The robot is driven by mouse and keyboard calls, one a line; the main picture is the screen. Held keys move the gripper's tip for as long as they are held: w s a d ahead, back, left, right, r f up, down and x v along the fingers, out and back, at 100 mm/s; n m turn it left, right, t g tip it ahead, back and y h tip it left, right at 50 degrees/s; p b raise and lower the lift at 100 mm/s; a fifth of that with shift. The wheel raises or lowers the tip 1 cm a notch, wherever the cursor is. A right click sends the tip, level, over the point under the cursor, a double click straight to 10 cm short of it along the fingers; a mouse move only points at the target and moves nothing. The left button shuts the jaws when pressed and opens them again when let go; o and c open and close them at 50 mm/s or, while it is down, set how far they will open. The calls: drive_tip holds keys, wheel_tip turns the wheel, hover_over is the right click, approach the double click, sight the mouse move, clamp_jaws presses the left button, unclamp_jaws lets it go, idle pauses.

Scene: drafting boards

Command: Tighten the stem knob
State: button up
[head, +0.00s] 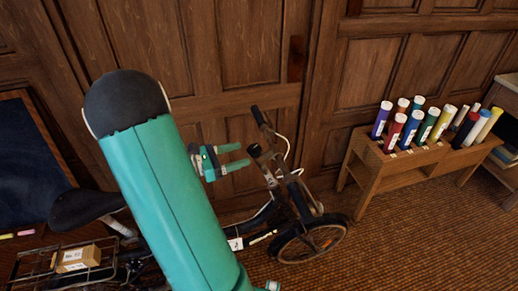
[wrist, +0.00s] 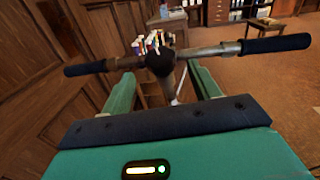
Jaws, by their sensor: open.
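A dark bicycle (head: 263,217) stands by the panelled wall, with its handlebar (wrist: 212,50) across the top of the wrist view. A dark round knob (wrist: 160,62) sits at the middle of the bar on the stem; in the head view a dark knob-like part (head: 255,150) shows there. My teal gripper (head: 242,156) is open, its fingers pointing at the stem from the left. In the wrist view my gripper (wrist: 161,75) has one finger on each side of the knob, with gaps visible. Contact with the knob cannot be told.
A wooden rack (head: 395,167) with several coloured tubes stands at the right. A box (head: 78,258) sits in the bicycle's rear carrier (head: 35,268). A dark-topped board (head: 30,150) is at the left. Carpet is clear between bicycle and rack.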

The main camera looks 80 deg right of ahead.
sight(260, 149)
drive_tip(key=x, duration=0.7)
drive_tip(key=shift+s+d, duration=0.15)
drive_tip(key=shift+s, duration=0.1)
drive_tip(key=c, duration=1)
